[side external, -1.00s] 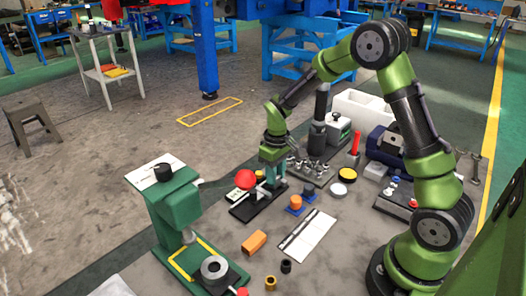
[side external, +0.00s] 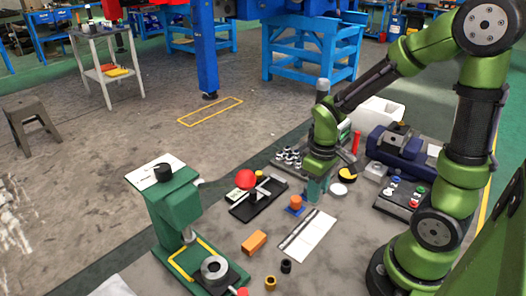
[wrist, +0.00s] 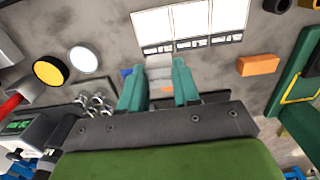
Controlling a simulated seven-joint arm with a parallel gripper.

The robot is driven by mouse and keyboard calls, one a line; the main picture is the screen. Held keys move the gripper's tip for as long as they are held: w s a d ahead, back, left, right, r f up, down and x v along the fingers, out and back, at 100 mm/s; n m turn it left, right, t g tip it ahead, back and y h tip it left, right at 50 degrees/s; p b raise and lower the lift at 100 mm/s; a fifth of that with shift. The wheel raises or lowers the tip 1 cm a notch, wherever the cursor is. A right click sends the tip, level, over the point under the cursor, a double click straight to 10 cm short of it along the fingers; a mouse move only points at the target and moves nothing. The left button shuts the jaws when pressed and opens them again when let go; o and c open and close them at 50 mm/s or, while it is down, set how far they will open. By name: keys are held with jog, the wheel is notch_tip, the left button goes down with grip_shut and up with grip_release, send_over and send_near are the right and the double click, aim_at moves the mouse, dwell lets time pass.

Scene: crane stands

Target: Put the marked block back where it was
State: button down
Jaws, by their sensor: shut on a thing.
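My gripper (side external: 315,190) is low over the bench, just behind the white three-panel sheet (side external: 307,237) and right of the orange cylinder (side external: 296,201). In the wrist view its two teal fingers (wrist: 159,86) are shut on a small pale grey block (wrist: 159,70). No mark shows on the block's visible face, and its lower part is hidden between the fingers. In the side view the block cannot be made out. The sheet (wrist: 190,22) lies beyond the fingertips in the wrist view, with dark markings along its near edge.
A black fixture with a red ball (side external: 246,179) stands left of my gripper. A yellow-topped disc (side external: 347,175) and a white disc (side external: 338,189) lie close on its right. An orange block (side external: 254,242) lies left of the sheet. A green press (side external: 175,215) stands at the front left.

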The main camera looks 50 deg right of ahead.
jog(key=shift+s+a, duration=0.25)
jog(key=shift+a, duration=0.1)
jog(key=w+a+r, duration=0.2)
jog(key=w+a, duration=0.4)
jog(key=a, duration=0.1)
notch_tip(320, 180, down, 7)
jog(key=shift+s+r, duration=0.1)
jog(key=shift+f, duration=0.45)
jog(key=c, duration=0.8)
grip_release()
jog(key=shift+f, duration=0.15)
